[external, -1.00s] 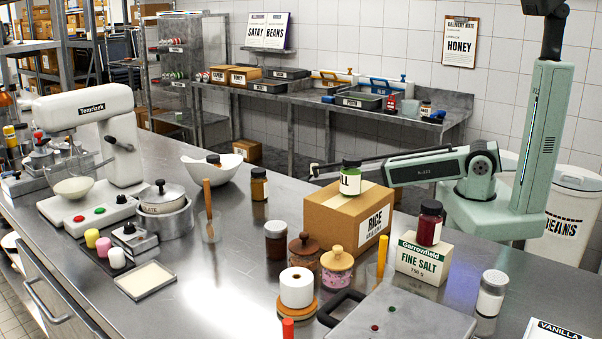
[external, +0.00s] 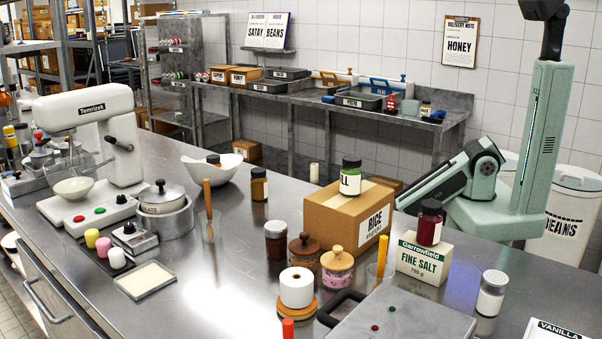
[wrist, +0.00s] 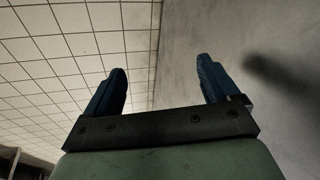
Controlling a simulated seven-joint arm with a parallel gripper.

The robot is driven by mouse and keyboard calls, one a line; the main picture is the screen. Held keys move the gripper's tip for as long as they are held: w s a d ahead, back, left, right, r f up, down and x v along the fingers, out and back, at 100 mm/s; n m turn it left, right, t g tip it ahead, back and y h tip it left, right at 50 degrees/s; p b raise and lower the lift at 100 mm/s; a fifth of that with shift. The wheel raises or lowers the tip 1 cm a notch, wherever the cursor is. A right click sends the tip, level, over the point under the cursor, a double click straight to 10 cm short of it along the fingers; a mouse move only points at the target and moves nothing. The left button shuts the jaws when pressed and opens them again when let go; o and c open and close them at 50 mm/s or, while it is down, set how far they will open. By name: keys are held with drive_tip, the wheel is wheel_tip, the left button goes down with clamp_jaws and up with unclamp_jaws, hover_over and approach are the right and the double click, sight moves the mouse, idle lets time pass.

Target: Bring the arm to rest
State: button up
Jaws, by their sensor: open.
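My gripper (wrist: 161,66) shows in the wrist view with its two blue fingers spread apart and nothing between them. A tiled surface and a plain grey surface lie beyond the fingers. In the external view my pale green arm (external: 450,180) slopes down and left from its column, behind the steel counter. Its far end and the gripper are hidden there behind the goods on the counter.
The FINE SALT box (external: 420,262) carries a dark red jar (external: 429,224). Both stand near the counter's far edge, close to my arm in the picture. A shelf bench (external: 440,125) runs along the back wall.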

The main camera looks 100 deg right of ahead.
drive_tip(key=s+a+r+n+g, duration=0.1)
drive_tip(key=s+a+g, duration=0.4)
drive_tip(key=s, duration=1)
drive_tip(key=s+a+r+n+g, duration=0.1)
drive_tip(key=s+a+n+g, duration=0.3)
drive_tip(key=s, duration=1.1)
drive_tip(key=shift+s+a+n+g, duration=0.3)
drive_tip(key=shift+s+a+g, duration=0.05)
drive_tip(key=shift+g, duration=0.05)
